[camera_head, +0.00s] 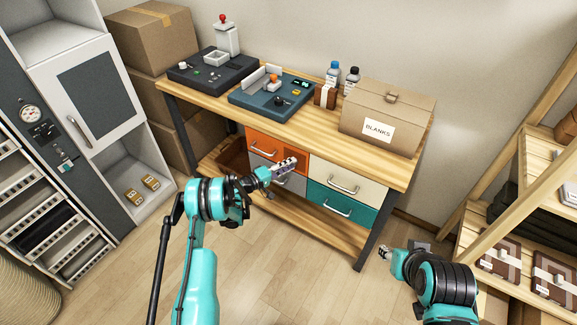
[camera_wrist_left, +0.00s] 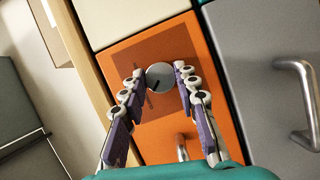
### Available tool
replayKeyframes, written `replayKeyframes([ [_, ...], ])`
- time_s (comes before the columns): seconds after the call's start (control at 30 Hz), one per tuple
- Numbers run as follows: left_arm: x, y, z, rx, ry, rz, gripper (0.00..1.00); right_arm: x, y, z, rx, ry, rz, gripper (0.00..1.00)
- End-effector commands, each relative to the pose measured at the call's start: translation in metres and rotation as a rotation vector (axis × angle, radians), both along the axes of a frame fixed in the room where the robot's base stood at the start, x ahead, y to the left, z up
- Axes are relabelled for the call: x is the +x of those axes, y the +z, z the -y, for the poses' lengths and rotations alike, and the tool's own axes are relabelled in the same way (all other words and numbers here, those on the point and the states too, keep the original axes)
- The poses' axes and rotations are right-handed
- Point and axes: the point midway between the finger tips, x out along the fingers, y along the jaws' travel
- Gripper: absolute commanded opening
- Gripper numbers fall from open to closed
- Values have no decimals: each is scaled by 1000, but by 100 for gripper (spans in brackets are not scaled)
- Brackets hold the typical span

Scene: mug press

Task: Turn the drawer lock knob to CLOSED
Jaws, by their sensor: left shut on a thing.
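The round grey lock knob (camera_wrist_left: 160,77) sits on a darker square panel of the orange drawer front (camera_wrist_left: 125,62) in the left wrist view. A dark mark shows on its face; the small lettering beside it is unreadable. My left gripper (camera_wrist_left: 160,73) has one finger on each side of the knob and is shut on it. In the head view the left gripper (camera_head: 288,165) is at the orange drawer (camera_head: 262,145) and hides the knob. My right gripper (camera_head: 384,253) is over the floor at lower right, away from the drawers; its jaws are too small to read.
The orange drawer's handle (camera_wrist_left: 182,147) is close to the fingers. Grey, cream and teal drawers (camera_head: 340,206) adjoin it under the wooden bench (camera_head: 325,138). The benchtop holds two control units, bottles and a box marked BLANKS (camera_head: 385,118). A shelf rack stands at right.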

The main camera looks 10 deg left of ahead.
Motion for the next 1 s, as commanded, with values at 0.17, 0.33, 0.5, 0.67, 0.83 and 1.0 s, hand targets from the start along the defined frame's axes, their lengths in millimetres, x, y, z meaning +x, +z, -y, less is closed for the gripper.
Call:
replayKeyframes([
  [0.17, 0, 0, -1, -10, 2, -4, 1, 0, 0, 0, 0, 0, 0, 40],
  [0.33, 0, 0, -1, -9, 2, -4, 1, 0, 0, 0, 0, 0, 0, 40],
  [0.5, 0, 0, -1, -9, 2, -4, 48, 0, 0, 0, 0, 0, 0, 40],
  [0.67, 0, 0, -1, -9, 1, -4, 51, 0, 0, 0, 0, 0, 0, 40],
  [0.83, -1, 0, -1, -8, 1, -3, 51, 0, 0, 0, 0, 0, 0, 40],
  [1.0, -13, 1, -14, -8, 3, -3, 51, 0, 0, 0, 0, 0, 0, 40],
])
